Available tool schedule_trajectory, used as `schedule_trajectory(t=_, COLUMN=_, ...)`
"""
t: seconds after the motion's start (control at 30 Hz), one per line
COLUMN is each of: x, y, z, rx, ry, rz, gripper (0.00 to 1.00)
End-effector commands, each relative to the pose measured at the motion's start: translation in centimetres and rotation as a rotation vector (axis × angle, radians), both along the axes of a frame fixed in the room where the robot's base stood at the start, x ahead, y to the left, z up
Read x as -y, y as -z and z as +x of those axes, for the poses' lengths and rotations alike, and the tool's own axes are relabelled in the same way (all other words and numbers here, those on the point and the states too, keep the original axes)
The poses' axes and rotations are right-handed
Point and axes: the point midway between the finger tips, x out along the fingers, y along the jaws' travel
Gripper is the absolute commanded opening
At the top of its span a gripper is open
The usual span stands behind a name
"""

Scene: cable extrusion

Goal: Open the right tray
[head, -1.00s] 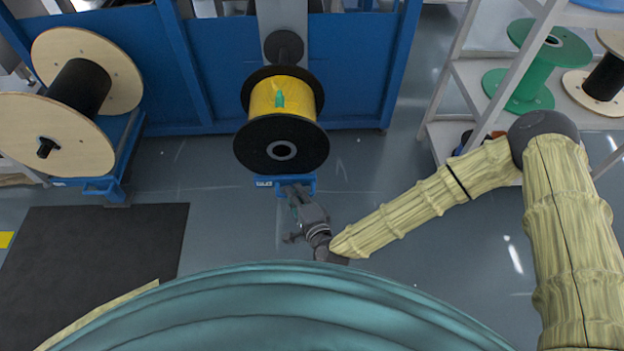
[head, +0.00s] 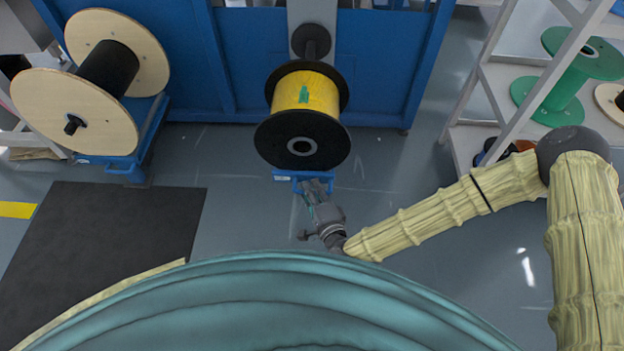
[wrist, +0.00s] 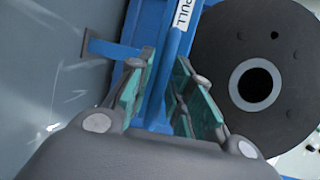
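The right tray (head: 283,177) is blue with a white label and stands under a yellow-wound spool (head: 300,92). Only its front edge and handle show below the spool's black flange. My gripper (head: 316,184) is at the tray's front handle. In the wrist view my gripper (wrist: 166,60) has its teal-padded fingers apart, with blue tray front visible between them. Whether the pads touch the handle cannot be told.
A second blue tray (head: 140,150) with a wooden-flanged spool (head: 75,110) stands to the left. A black mat (head: 110,235) lies in front of it. A white shelf (head: 480,110) with a green spool (head: 565,80) stands on the right. Grey floor in front of the right tray is clear.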

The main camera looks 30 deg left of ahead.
Motion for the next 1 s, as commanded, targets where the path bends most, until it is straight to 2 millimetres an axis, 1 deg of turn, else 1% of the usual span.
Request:
schedule_trajectory(t=0.17, x=1.6, y=-0.4, z=-1.3, rx=-0.002, ry=0.000, rz=-0.001, gripper=0.21)
schedule_trajectory(t=0.4, x=5.0, y=-1.2, z=-4.1, rx=-0.003, ry=0.000, rz=-0.001, gripper=0.21)
schedule_trajectory(t=0.6, x=7.3, y=-1.8, z=-6.1, rx=-0.003, ry=0.000, rz=-0.001, gripper=0.21)
schedule_trajectory(t=0.8, x=8.6, y=-2.2, z=-7.1, rx=-0.001, ry=0.000, rz=0.000, gripper=0.21)
schedule_trajectory(t=1.0, x=8.9, y=-2.3, z=-7.3, rx=-0.001, ry=0.000, rz=0.000, gripper=0.21)
